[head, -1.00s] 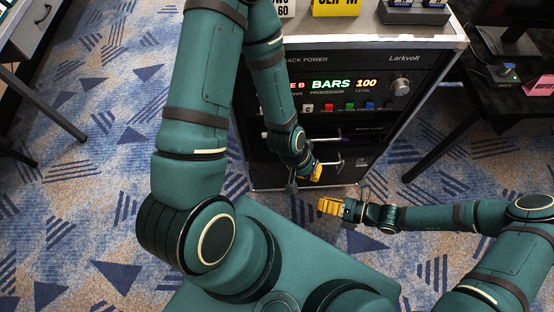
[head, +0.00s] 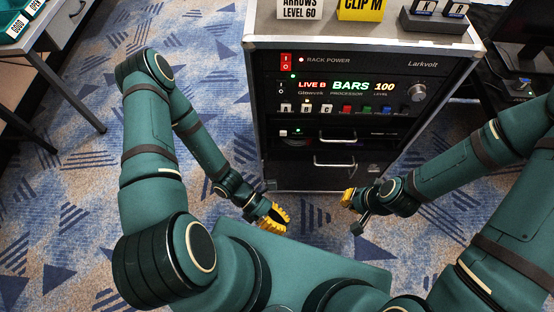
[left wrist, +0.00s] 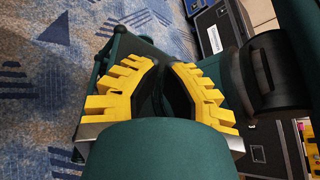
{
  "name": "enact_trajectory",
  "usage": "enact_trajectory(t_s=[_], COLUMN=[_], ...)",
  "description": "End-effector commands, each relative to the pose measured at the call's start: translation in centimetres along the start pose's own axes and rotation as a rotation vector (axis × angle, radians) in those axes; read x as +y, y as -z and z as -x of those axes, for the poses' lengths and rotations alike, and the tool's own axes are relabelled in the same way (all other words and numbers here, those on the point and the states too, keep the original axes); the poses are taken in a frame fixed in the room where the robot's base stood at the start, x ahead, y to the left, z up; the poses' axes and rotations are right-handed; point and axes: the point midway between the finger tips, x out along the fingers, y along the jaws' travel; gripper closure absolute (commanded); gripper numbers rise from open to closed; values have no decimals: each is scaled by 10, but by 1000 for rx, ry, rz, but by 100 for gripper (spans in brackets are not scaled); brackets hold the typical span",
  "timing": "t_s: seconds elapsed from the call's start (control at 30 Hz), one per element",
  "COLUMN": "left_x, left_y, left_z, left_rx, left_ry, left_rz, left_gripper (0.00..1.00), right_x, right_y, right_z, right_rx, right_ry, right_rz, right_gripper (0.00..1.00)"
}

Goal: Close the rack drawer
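The black equipment rack (head: 318,180) stands ahead in the head view, under a grey top. Its lower front has an upper handle (head: 338,138) and a lower handle (head: 334,165). I cannot tell how far any drawer stands out. My left gripper (head: 275,217), with yellow fingers, is low in front of the rack's left side, apart from the handles. In the left wrist view its fingers (left wrist: 163,66) converge with a narrow dark gap and nothing visible between them. My right gripper (head: 348,198) is in front of the rack's lower right, also apart from the handles; its fingers are partly hidden.
Signs (head: 361,9) and small dark blocks (head: 433,20) stand on the rack top. A table (head: 52,43) is at the left, and a dark desk with a screen (head: 525,40) at the right. Patterned carpet (head: 70,190) is free to the left of the rack.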

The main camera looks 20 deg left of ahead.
Motion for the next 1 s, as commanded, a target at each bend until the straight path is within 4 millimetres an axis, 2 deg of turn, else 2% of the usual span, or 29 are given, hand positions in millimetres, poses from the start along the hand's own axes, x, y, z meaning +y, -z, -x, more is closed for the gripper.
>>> enact_trajectory(t_s=[0.03, 0.07, 0.2, 0.3, 0.43, 0.57, 0.67, 0.83, 1.0], left_x=[8, 16, 62, 93, 117, 126, 132, 148, 174], left_y=[-6, -11, -20, -9, 13, 26, 25, 9, -12], left_z=[-4, -3, 17, 42, 71, 84, 86, 81, 74], left_rx=[-159, -255, -716, -1010, -1283, -1410, -1432, -1426, -1425], left_ry=[-29, -48, -148, -221, -299, -339, -346, -342, -343], left_rz=[171, 268, 660, 852, 990, 1040, 1046, 1043, 1041], left_gripper=[100, 100, 100, 100, 100, 100, 100, 100, 100], right_x=[0, 0, -1, -1, -1, -1, -1, 0, 2], right_y=[0, 0, 0, 0, 0, 0, 0, 0, 0], right_z=[0, 1, 1, 2, 2, 2, 1, -2, -6], right_rx=[0, -1, -1, -2, -2, -2, -2, -1, 1], right_ry=[0, 0, 0, 0, 0, 0, 0, 0, 0], right_rz=[-1, -1, -2, -3, -3, -4, -4, -3, -3], right_gripper=[100, 100, 100, 100, 100, 100, 100, 100, 100])
